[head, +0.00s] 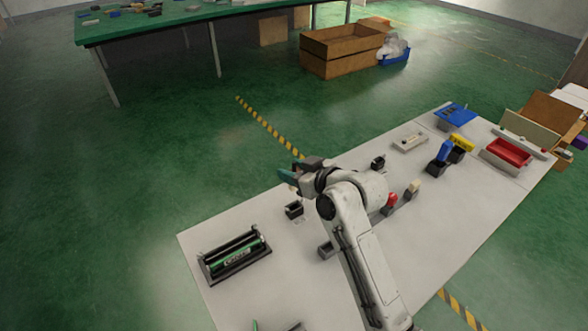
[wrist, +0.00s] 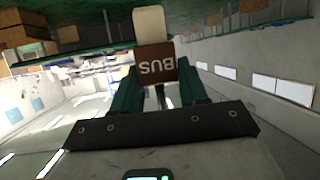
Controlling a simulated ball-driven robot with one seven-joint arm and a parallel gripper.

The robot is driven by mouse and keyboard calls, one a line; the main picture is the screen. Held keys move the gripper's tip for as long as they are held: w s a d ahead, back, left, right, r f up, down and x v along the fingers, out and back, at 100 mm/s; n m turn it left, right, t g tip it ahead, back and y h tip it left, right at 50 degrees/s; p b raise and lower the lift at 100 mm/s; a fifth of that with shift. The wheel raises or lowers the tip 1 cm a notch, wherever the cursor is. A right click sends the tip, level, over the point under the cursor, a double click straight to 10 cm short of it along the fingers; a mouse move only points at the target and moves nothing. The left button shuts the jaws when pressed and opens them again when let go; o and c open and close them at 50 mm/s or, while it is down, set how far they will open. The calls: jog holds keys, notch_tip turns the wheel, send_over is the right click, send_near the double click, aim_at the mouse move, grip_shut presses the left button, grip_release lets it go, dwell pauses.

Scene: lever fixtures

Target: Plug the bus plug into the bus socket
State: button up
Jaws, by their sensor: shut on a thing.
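The bus plug (wrist: 156,64) shows in the wrist view as a brown block with the letters BUS upside down and a cream part beyond it. My gripper (wrist: 158,92) has its green fingers shut on it, one on each side. In the head view my gripper (head: 288,177) is raised over the far edge of the grey table, and I cannot make out the plug there. Two small black holders (head: 294,210) and (head: 378,162) stand on the table near my arm. I cannot tell which fixture is the bus socket.
The grey table (head: 225,230) bears a black rack (head: 234,256) at left, a red-knobbed lever (head: 391,201), a cream-knobbed lever (head: 413,188), a blue lever (head: 444,151) and a red bin (head: 508,153). A green table (head: 200,18) and a wooden crate (head: 340,50) stand beyond open floor.

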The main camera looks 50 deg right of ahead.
jog(key=shift+f+b, duration=1.9)
jog(key=shift+f, duration=1)
jog(key=shift+p, duration=0.5)
jog(key=shift+f+b, duration=1.1)
jog(key=shift+f, duration=0.55)
jog(key=shift+r, duration=0.1)
jog(key=shift+r+p, duration=1.25)
jog(key=shift+m+h+p, duration=0.4)
jog(key=shift+h+p, duration=0.1)
dwell(1.1)
